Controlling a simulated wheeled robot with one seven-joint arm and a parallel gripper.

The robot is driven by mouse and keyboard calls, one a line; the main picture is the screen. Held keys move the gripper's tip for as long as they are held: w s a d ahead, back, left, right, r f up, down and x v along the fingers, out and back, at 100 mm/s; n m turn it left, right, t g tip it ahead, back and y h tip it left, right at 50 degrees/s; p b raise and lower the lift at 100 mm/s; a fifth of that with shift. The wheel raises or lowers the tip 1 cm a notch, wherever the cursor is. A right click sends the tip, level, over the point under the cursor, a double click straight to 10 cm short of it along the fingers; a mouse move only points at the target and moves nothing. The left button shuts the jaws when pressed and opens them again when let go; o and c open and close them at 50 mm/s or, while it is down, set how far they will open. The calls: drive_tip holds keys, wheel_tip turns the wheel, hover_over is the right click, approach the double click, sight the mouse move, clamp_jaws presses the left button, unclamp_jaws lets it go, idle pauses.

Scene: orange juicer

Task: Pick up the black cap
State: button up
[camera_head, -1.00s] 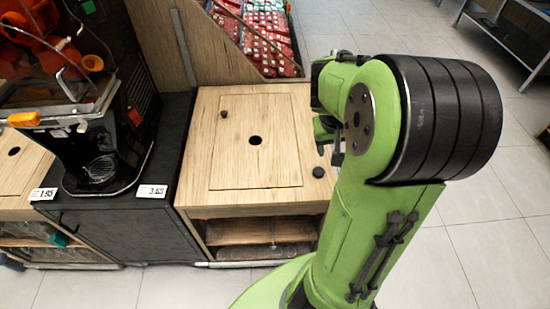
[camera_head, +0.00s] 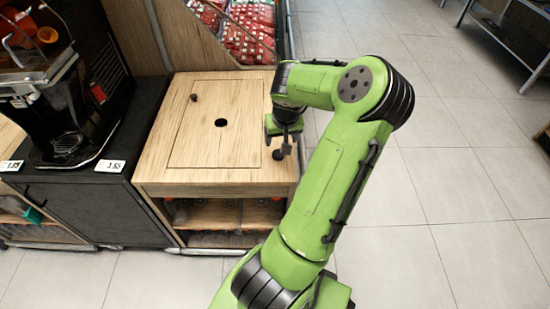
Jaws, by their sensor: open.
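A small round black cap (camera_head: 278,155) shows on the right part of the wooden counter top (camera_head: 240,172), right of the lid panel. My gripper (camera_head: 286,146) points down at the counter's right side, just above and beside the cap. It is open. Its dark fingers overlap the cap closely in this view, so I cannot tell whether they touch it or whether the cap lies between them. The front right corner of the counter is partly hidden by my arm.
A small black knob (camera_head: 193,98) and a round hole (camera_head: 221,122) are in the counter's lid panel. A black juicer (camera_head: 75,110) stands at left on a dark cabinet (camera_head: 90,172). Red packets (camera_head: 240,35) fill a bin behind. Open tiled floor (camera_head: 465,190) lies at right.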

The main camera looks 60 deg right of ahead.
sight(278, 154)
drive_tip(key=b+x, duration=0.4)
drive_tip(key=x, duration=0.6)
drive_tip(key=shift+f, duration=0.15)
drive_tip(key=shift+c, duration=0.4)
drive_tip(key=c, duration=1)
drive_tip(key=shift+c, duration=0.2)
